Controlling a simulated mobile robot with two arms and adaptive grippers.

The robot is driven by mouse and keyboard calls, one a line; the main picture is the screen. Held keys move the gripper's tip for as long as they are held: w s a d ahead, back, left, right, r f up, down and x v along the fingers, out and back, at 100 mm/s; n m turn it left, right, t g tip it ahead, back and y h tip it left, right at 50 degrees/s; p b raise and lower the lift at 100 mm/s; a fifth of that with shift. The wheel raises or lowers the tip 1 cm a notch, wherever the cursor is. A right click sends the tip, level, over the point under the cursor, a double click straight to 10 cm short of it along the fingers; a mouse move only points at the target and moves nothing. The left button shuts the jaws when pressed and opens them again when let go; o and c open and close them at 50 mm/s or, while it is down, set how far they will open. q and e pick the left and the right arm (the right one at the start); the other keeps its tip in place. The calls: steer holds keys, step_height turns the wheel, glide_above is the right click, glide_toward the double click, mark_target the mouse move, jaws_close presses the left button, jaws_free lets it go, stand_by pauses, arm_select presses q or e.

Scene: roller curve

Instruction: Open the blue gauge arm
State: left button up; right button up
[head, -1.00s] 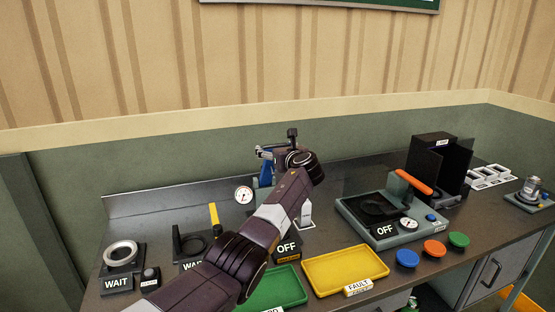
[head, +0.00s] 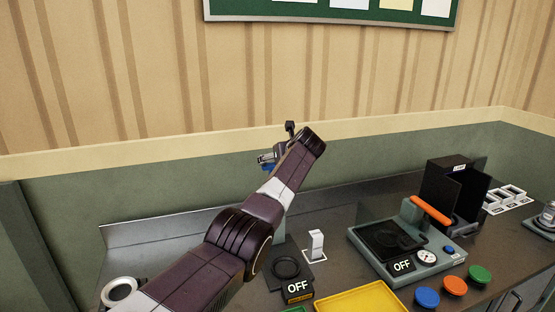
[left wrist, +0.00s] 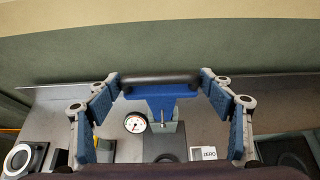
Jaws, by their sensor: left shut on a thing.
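The blue gauge arm (left wrist: 160,98) has a black crossbar handle (left wrist: 160,79) and shows in the left wrist view, top centre. My left gripper (head: 270,157) is shut on this handle, its blue-padded fingers at both ends of the bar. In the head view only a small blue part of the arm (head: 268,167) shows under the gripper, and my own arm hides the rest. A round white dial (left wrist: 135,122) is beside the blue arm in the left wrist view. My right gripper is not in view.
A white ZERO block (left wrist: 204,153) stands close by on the bench. An OFF sign (head: 297,287), a yellow tray (head: 362,301) and a fixture with an orange handle (head: 430,210) are to the right. The green wall (head: 100,190) rises behind the bench.

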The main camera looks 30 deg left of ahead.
arm_select(q)
steer(key=shift+d, duration=0.15)
steer(key=o, duration=1.4)
steer(key=shift+s+d+r, duration=0.1)
steer(key=shift+d, duration=0.1)
steer(key=v, duration=1.2)
steer(key=shift+r, duration=0.1)
